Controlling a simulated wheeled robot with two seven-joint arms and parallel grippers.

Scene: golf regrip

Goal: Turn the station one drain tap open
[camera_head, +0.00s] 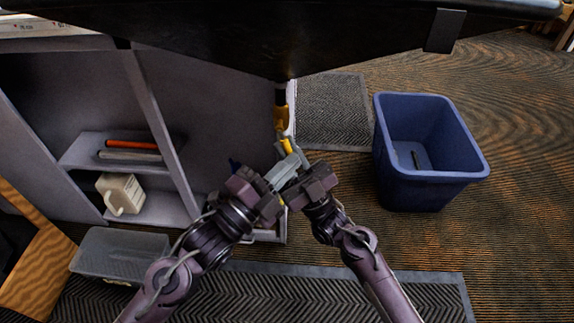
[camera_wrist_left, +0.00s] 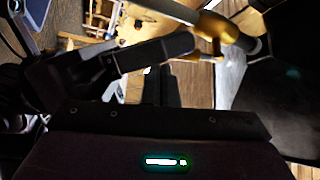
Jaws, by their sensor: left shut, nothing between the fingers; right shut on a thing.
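The drain tap (camera_head: 281,116) is a brass valve on the pipe under the black basin (camera_head: 270,40). The brass body also shows in the left wrist view (camera_wrist_left: 228,28). Its yellow handle (camera_head: 287,146) points down toward my grippers. My right gripper (camera_head: 293,154) is shut on the yellow handle, whose held part is mostly hidden by the fingers. My left gripper (camera_head: 281,173) is shut and empty just below and beside the right one, its fingers close to the right fingers. The handle's exact angle is hard to tell.
A blue bin (camera_head: 385,150) stands to the right with a dark object inside. Open grey shelves (camera_head: 95,150) at left hold an orange rod, a pale rod and a cream jug (camera_head: 122,193). A clear tub (camera_head: 118,252) sits on the floor. A dark mat (camera_head: 300,290) lies in front.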

